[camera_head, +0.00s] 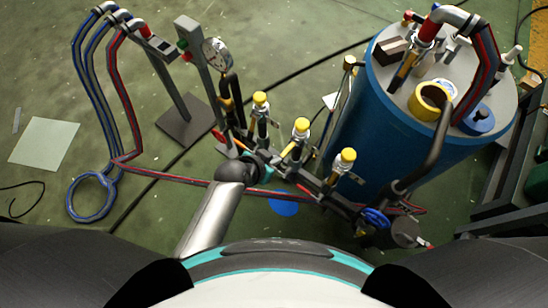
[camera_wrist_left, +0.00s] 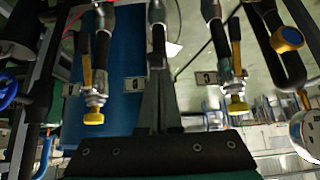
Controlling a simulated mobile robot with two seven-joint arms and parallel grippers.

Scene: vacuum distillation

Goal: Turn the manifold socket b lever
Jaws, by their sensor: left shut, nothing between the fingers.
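The manifold (camera_head: 325,190) runs diagonally beside the blue tank, with three yellow-capped sockets: one far left (camera_head: 260,98), a middle one (camera_head: 301,124) and one near right (camera_head: 348,155). My left gripper (camera_head: 262,163) is low by the manifold, its fingers mostly hidden. The left wrist view shows the shut, empty fingers (camera_wrist_left: 158,95) in the centre. A yellow lever (camera_wrist_left: 87,62) stands to their left and another yellow lever (camera_wrist_left: 236,58) to their right. The small plate (camera_wrist_left: 135,84) behind the fingers is hard to read; the middle socket's lever is hidden. My right gripper is out of view.
The blue tank (camera_head: 350,125) with hoses on its lid stands right of the manifold. A pressure gauge (camera_head: 217,53) on a post is at the far left of the manifold. A red hose (camera_head: 170,178) crosses the green floor. Open floor lies left.

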